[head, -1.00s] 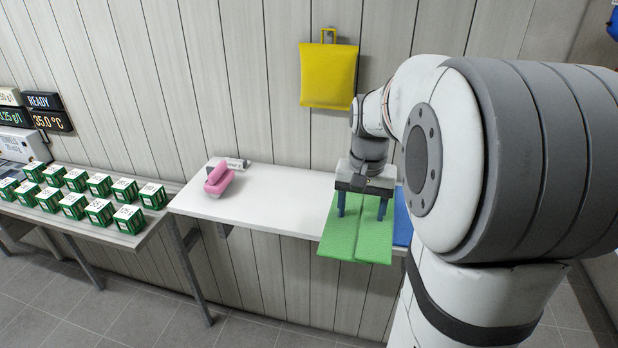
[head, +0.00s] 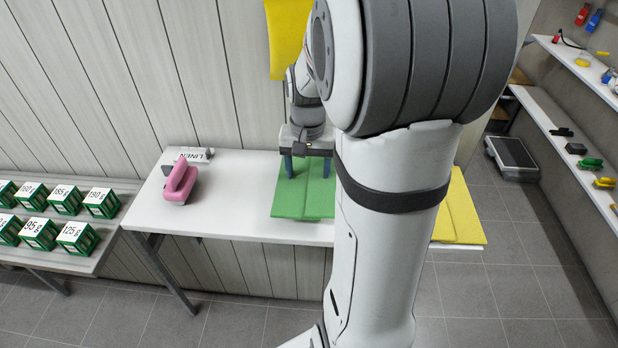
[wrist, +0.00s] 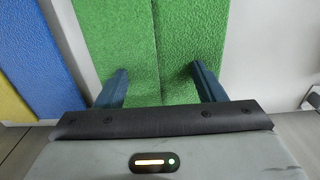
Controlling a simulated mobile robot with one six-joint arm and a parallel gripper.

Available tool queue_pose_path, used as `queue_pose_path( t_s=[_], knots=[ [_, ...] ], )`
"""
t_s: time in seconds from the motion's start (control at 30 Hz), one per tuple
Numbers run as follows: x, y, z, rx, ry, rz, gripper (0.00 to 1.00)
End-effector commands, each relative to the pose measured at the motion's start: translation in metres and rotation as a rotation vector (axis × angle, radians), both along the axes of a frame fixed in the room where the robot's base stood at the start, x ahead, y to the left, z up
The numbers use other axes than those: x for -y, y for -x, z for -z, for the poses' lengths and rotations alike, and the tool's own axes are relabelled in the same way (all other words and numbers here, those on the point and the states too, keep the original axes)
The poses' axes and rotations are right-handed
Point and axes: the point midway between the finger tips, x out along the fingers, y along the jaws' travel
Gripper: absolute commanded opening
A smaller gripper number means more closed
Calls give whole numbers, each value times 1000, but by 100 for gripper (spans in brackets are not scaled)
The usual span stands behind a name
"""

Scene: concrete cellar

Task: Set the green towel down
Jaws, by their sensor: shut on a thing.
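The green towel (head: 306,198) is a folded, flat piece with a seam down its middle. It lies level over the white table (head: 230,222), inside the front edge; I cannot tell whether its whole underside touches. My gripper (head: 307,170) points down at the towel's back part, one finger on each side of the seam. In the wrist view the towel (wrist: 112,35) runs between and past the blue fingers of my gripper (wrist: 160,85), which is shut on it. My arm hides the towel's right side in the head view.
A pink iron-like object (head: 180,182) and a LINEN sign (head: 190,156) stand left on the table. A blue towel (wrist: 35,55) lies beside the green one, with a yellow towel (head: 460,212) beyond. Bare tabletop separates pink and green. Green boxes (head: 66,200) fill the left table.

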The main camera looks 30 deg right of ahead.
Motion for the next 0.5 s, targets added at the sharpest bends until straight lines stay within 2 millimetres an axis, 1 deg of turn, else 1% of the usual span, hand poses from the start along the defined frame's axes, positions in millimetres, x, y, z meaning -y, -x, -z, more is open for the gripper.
queue_pose_path(
  t_s=[0.07,0.2,0.3,0.5],
  knots=[
    [1,1,7,-1,-1,3,38],
    [2,1,27,-4,-1,6,38],
    [2,1,38,-1,-1,6,38],
    [3,1,40,1,1,7,38]
  ],
)
